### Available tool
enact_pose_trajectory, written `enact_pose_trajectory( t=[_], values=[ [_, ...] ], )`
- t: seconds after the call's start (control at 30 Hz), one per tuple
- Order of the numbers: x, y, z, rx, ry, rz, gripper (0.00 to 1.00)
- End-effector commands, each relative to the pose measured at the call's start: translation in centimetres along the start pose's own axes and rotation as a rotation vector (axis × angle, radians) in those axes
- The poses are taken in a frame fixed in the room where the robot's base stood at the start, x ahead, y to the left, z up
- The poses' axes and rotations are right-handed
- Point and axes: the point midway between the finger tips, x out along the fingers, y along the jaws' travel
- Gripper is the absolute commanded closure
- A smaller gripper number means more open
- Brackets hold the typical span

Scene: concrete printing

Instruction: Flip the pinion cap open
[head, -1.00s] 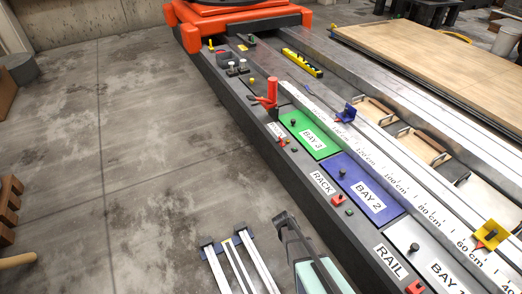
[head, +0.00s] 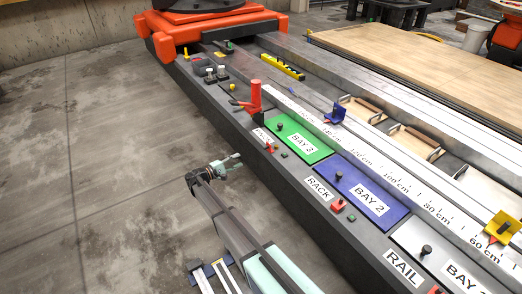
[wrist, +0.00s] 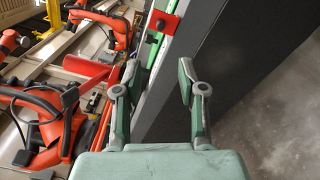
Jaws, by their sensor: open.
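My gripper (head: 231,162) is open, with pale green fingers, left of the bench's dark side in the head view. In the wrist view its two fingers (wrist: 158,78) stand apart with nothing between them. I cannot tell for sure which part is the pinion cap. A dark fitting with a green knob (head: 226,45) sits near the orange carriage (head: 211,25) at the far end. A red upright lever clamp (head: 255,95) stands on the bench edge beyond my gripper. A red block with a dark hole (wrist: 165,22) shows beyond the fingertips in the wrist view.
The bench carries a green BAY 3 plate (head: 304,142), a blue BAY 2 plate (head: 368,189) and a marked scale (head: 365,159). Small knobs and red parts line its near edge. A yellow level (head: 283,67) lies farther back. The concrete floor (head: 90,170) at left is clear.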

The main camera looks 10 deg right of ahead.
Motion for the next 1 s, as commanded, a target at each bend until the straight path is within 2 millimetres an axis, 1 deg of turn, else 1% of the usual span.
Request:
enact_pose_trajectory(
  t=[0.6,0.8,1.0],
  values=[
    [11.7,-0.3,-0.1,0.0,-0.002,-0.003,0.6],
    [14.5,-0.2,-0.1,0.0,-0.002,-0.004,0.6],
    [15.7,-0.2,-0.1,0.0,-0.002,-0.004,0.6]
  ],
)
